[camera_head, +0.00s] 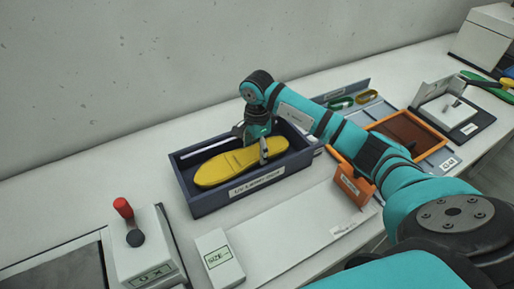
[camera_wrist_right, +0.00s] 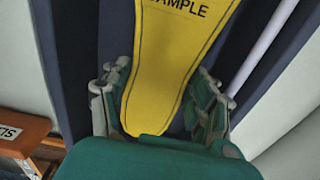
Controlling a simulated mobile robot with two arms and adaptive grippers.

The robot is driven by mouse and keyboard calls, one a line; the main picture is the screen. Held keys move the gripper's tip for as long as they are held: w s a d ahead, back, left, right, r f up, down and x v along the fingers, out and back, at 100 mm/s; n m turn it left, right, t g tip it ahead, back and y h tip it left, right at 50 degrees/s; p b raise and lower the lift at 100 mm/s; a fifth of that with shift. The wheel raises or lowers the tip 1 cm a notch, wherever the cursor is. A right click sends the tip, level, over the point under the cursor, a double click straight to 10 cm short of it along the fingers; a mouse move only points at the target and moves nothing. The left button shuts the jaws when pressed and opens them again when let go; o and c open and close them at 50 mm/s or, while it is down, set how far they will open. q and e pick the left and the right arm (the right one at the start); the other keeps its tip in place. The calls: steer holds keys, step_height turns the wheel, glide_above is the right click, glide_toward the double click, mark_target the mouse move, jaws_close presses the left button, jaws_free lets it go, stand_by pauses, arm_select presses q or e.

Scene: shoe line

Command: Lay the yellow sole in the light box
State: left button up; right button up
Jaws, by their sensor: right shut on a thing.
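The yellow sole (camera_head: 232,164) lies inside or just over the dark blue light box (camera_head: 205,207), whose front label reads UV light box. The sole also shows in the right wrist view (camera_wrist_right: 180,55), with part of the word SAMPLE on it. My right gripper (camera_head: 262,153) reaches down into the box and is shut on the sole near its right end. In the wrist view its fingers (camera_wrist_right: 158,100) stand on both sides of the sole's narrow part. I cannot tell whether the sole touches the box floor. My left gripper is not in view.
A light tube (camera_head: 207,148) runs along the box's back inside. To the right are an orange bin (camera_head: 353,185), an orange-framed tray (camera_head: 437,147) and a tray with green and yellow rings (camera_head: 345,101). In front stand a white SIZE block (camera_head: 219,262) and a red-knobbed device (camera_head: 145,250).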

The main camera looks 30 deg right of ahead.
steer(key=o, duration=1.4)
step_height(320, 180, up, 12)
steer(key=shift+r, duration=0.1)
